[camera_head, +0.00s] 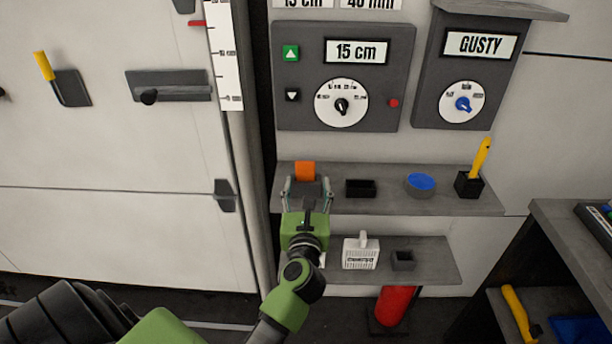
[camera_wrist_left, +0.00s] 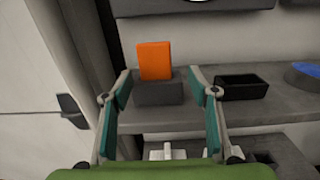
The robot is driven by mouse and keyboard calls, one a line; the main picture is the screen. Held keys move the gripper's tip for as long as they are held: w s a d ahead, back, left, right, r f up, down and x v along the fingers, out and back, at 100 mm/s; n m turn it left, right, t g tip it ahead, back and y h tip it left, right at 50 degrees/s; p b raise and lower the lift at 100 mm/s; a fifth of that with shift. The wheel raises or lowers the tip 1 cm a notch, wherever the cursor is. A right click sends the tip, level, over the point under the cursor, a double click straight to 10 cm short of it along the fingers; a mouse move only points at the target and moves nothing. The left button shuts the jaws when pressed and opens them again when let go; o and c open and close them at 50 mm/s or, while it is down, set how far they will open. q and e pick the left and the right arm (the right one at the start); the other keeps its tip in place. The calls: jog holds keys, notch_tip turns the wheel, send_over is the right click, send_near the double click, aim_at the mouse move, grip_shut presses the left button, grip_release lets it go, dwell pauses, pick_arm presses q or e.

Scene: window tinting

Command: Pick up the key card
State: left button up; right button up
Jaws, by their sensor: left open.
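The key card is most likely the orange upright rectangle (camera_head: 305,170) at the left end of the upper shelf. In the left wrist view the orange card (camera_wrist_left: 155,60) stands in a dark grey holder block (camera_wrist_left: 158,92), its upper part showing above the block. My left gripper (camera_head: 307,188) is open in front of the card and holder. In the left wrist view its two teal-padded fingers (camera_wrist_left: 160,90) are spread to either side of the holder, with nothing held between them. The card's lower part is hidden in the holder. My right gripper is not in view.
The upper shelf (camera_head: 400,205) also holds a black tray (camera_head: 360,188), a blue-topped round item (camera_head: 420,184) and a black cup with a yellow tool (camera_head: 469,185). A lower shelf (camera_head: 435,262) carries a white box (camera_head: 361,252) and a small dark box (camera_head: 403,260). Control panels hang above.

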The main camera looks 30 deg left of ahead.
aim_at(305, 176)
pick_arm(q)
jog(key=x, duration=0.5)
jog(key=shift+a+b, duration=0.3)
jog(key=shift+a, duration=0.05)
jog(key=c, duration=1.2)
